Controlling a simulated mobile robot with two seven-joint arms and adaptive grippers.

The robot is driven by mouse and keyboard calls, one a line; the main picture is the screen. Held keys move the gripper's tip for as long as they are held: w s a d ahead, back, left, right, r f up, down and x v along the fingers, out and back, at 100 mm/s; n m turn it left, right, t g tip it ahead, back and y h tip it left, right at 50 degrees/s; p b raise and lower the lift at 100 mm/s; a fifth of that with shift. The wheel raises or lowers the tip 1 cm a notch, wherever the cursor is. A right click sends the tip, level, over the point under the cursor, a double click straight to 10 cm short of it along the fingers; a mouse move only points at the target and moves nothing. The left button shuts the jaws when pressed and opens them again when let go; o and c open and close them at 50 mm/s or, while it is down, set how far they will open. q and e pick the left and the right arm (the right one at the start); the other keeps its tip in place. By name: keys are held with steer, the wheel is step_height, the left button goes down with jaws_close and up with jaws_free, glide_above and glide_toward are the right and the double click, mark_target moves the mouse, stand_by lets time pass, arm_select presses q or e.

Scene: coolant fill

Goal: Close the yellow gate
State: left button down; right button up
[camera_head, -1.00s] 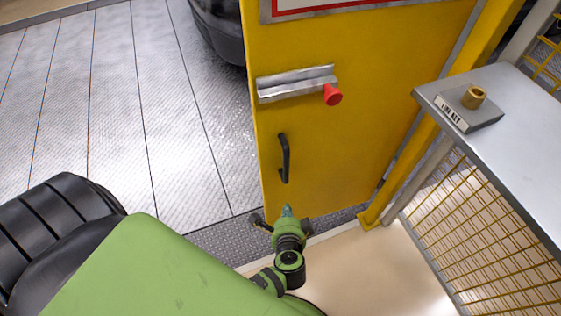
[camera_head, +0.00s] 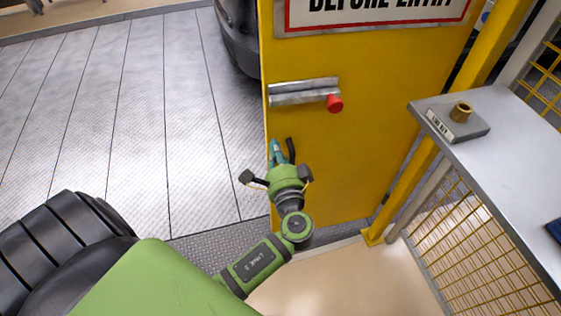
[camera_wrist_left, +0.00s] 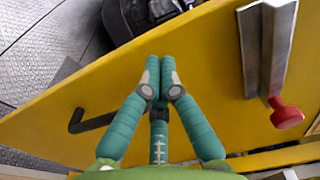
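The yellow gate (camera_head: 350,150) stands upright, its right side by a yellow post (camera_head: 425,150) and its left edge free beside open floor. It carries a black handle (camera_head: 291,150) and a metal latch bar (camera_head: 300,92) with a red knob (camera_head: 335,103). My left gripper (camera_head: 275,150) is in front of the gate, its teal fingertips just left of the handle in the head view. In the left wrist view its fingertips (camera_wrist_left: 160,75) are together with nothing seen between them; the handle (camera_wrist_left: 90,122) shows beside the left finger, partly hidden. Contact cannot be told. My right gripper is out of view.
A grey table (camera_head: 500,150) with a small block and brass fitting (camera_head: 461,112) stands at the right, above yellow mesh (camera_head: 450,230). A black rounded object (camera_head: 238,40) is behind the gate's left edge. Metal plate floor (camera_head: 120,120) lies clear at the left.

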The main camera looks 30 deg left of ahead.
mark_target(271, 131)
arm_select(q)
steer(key=shift+p+x, duration=0.35)
steer(key=shift+x, duration=1.4)
